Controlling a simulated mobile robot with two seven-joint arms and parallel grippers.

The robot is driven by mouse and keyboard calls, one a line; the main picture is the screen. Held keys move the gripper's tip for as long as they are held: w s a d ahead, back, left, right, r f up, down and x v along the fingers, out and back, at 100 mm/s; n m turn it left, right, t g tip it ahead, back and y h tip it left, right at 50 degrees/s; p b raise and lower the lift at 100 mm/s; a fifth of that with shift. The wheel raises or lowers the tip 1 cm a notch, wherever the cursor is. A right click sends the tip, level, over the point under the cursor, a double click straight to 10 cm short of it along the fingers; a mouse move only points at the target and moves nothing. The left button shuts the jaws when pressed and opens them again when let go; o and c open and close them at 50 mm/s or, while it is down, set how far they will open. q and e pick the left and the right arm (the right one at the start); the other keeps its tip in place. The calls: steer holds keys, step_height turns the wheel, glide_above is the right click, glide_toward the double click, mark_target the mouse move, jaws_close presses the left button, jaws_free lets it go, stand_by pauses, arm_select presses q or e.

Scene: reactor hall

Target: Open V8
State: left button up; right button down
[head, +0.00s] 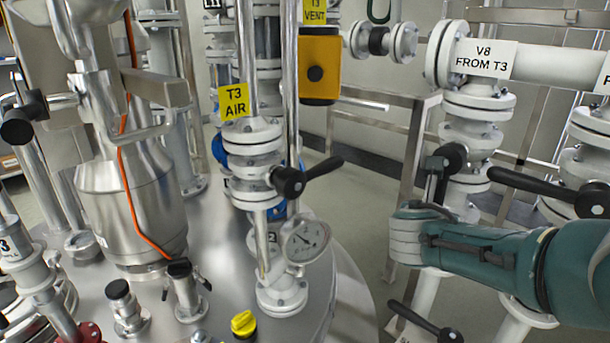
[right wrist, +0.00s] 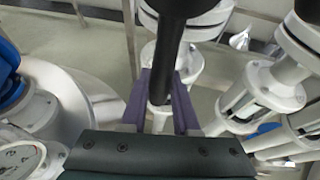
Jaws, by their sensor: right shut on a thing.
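The V8 label (head: 485,60), reading "V8 FROM T3", hangs on a white flanged pipe at the upper right of the head view. Below it is a white valve body (head: 470,135) with a black lever handle (head: 453,157). My right gripper (head: 437,180) is at this handle, its arm coming in from the right. In the right wrist view, the black handle (right wrist: 172,50) runs down between the two purple fingers of the gripper (right wrist: 160,105), which is shut on it. The gripper and arm partly hide the lower valve and pipe. My left gripper is not in view.
Another black lever (head: 540,185) reaches close above my right arm, and a lower one (head: 425,322) lies below it. The T3 AIR valve (head: 250,165) with its black handle and a pressure gauge (head: 305,240) stand left on the steel vessel top (head: 350,300).

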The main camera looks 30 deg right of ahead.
steer(key=shift+s+d, duration=0.15)
steer(key=shift+s, duration=0.1)
steer(key=c, duration=0.7)
jaws_free()
steer(key=shift+a+r+p, duration=0.15)
steer(key=shift+a+p, duration=0.1)
steer(key=shift+p, duration=0.05)
steer(key=shift+p+v, duration=3)
steer(key=shift+v, duration=1.75)
steer(key=shift+s, duration=0.15)
